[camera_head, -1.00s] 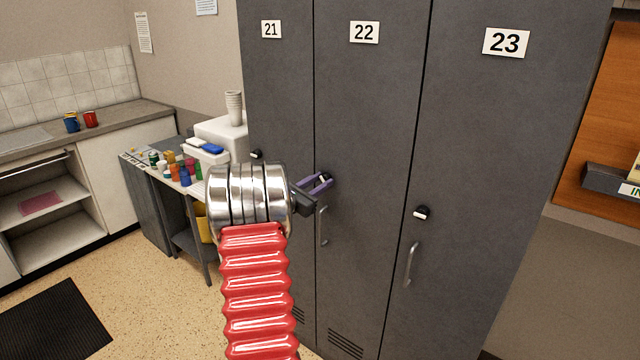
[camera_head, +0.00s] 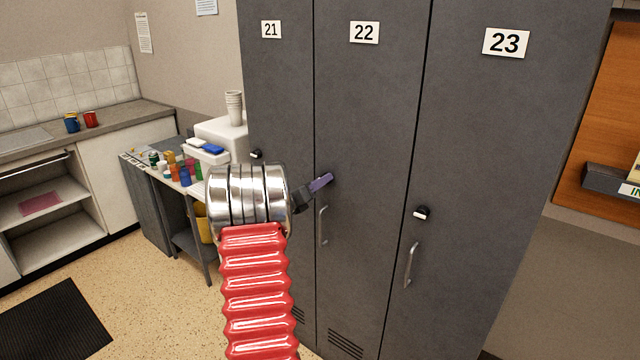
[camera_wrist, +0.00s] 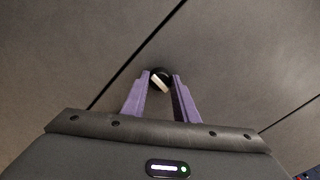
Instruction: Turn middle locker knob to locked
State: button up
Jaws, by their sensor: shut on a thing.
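The middle locker (camera_head: 368,110) is a dark grey door with a "22" plate, between lockers 21 and 23. Its knob (camera_wrist: 159,79), round and black with a pale bar, shows in the wrist view between my purple fingers. The bar slants from upper left to lower right there. My gripper (camera_head: 321,181) is at the left edge of the middle door, above its handle, and is shut on the knob. In the head view the fingers overlap and hide the knob. The wrist view also shows my gripper (camera_wrist: 161,77) from behind.
Locker 23's knob (camera_head: 422,212) and handle (camera_head: 411,264) are to the right. Locker 21's knob (camera_head: 256,154) is to the left, beside my wrist. A side table (camera_head: 140,163) with several small coloured items stands at left. The floor at left is mostly open.

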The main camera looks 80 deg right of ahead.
jog(key=shift+f+n, duration=0.1)
jog(key=shift+n, duration=0.2)
jog(key=shift+w, duration=0.1)
jog(key=o, duration=1.1)
jog(key=shift+c, duration=0.2)
jog(key=v, duration=1.3)
jog(key=shift+w+a, duration=0.15)
jog(key=shift+a, duration=0.2)
